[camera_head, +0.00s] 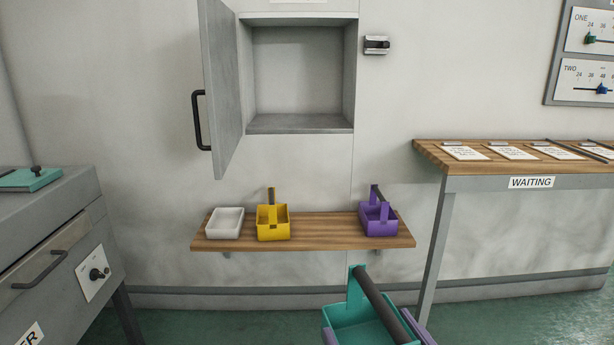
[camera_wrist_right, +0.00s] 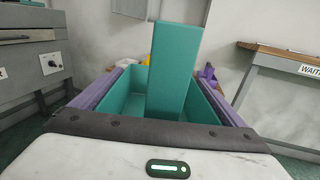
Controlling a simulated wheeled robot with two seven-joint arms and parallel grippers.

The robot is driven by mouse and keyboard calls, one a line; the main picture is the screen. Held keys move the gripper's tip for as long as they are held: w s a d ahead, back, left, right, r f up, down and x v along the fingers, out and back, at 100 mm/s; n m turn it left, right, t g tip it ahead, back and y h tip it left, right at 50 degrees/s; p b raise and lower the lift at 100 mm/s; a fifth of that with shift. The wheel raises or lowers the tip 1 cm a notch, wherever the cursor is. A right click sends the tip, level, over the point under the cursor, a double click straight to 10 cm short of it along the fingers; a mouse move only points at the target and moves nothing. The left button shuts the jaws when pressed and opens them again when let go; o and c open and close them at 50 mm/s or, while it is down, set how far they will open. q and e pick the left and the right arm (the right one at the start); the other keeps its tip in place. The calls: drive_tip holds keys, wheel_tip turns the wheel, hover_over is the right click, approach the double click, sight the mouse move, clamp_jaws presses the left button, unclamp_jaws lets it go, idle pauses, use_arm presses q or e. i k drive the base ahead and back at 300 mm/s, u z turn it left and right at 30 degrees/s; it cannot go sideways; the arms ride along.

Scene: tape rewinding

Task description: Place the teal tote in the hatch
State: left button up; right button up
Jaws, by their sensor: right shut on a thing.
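The teal tote (camera_head: 352,312) is at the bottom of the head view, in front of and below the wall shelf. Its dark handle bar (camera_head: 380,303) runs from a teal upright toward me. My right gripper (camera_head: 373,331) is shut on the tote, with a purple finger along each side. In the right wrist view the tote's upright (camera_wrist_right: 175,70) stands between the purple fingers of the gripper (camera_wrist_right: 165,82). The hatch (camera_head: 298,78) is an open, empty grey recess in the wall, above and left of the tote. Its door (camera_head: 222,85) is swung open at the left.
A wooden shelf (camera_head: 325,238) below the hatch holds a white tray (camera_head: 225,223), a yellow tote (camera_head: 273,229) and a purple tote (camera_head: 379,225). A table marked WAITING (camera_head: 530,183) stands right, a grey cabinet (camera_head: 60,240) left. The door handle (camera_head: 200,120) sticks out.

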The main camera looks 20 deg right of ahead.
sight(306, 123)
drive_tip(key=z, duration=0.65)
drive_tip(key=i, duration=0.7)
drive_tip(key=z, duration=0.4)
drive_tip(key=i, duration=1.05)
drive_tip(key=u, duration=0.6)
